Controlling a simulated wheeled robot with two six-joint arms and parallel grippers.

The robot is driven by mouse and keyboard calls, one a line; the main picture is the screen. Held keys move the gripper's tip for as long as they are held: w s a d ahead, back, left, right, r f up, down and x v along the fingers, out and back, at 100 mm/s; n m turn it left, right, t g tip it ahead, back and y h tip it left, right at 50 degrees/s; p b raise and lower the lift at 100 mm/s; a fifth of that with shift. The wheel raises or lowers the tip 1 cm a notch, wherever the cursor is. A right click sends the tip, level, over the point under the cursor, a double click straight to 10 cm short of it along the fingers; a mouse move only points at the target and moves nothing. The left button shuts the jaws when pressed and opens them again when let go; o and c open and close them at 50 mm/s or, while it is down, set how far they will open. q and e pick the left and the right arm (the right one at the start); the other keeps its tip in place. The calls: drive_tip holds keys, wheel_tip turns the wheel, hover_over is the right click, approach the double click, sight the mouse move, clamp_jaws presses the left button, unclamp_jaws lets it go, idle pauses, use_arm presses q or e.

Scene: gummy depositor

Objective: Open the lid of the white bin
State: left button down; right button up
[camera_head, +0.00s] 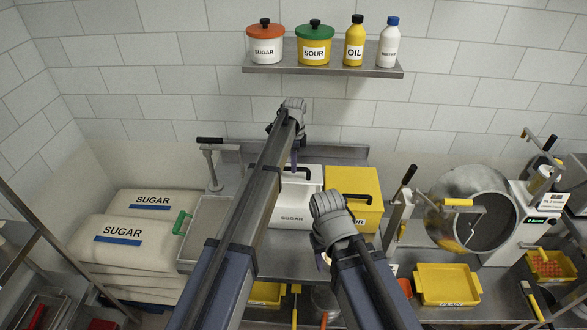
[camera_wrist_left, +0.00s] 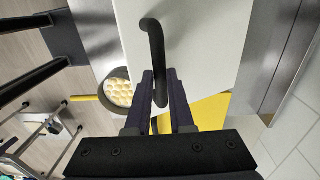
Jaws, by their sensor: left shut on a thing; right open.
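The white bin (camera_head: 305,215), marked SUGAR, stands on the steel counter in the head view. Its white lid (camera_wrist_left: 205,45) fills the upper middle of the left wrist view and appears to lie down on the bin. A black bar handle (camera_wrist_left: 153,35) is on the lid; it also shows in the head view (camera_head: 303,171). My left gripper (camera_wrist_left: 161,78) is shut on this handle, with a finger on each side. My left arm hides part of the bin in the head view. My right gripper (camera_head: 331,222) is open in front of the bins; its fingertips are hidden.
A yellow bin (camera_head: 358,183) with a black handle stands close to the right of the white bin. Sugar sacks (camera_head: 128,230) lie at the left. A shelf (camera_head: 322,69) with jars and bottles hangs above. A steel drum machine (camera_head: 470,215) stands at the right.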

use_arm(q)
drive_tip(key=shift+w+r+p, duration=0.9)
drive_tip(key=shift+w+r, duration=0.45)
drive_tip(key=shift+w, duration=0.25)
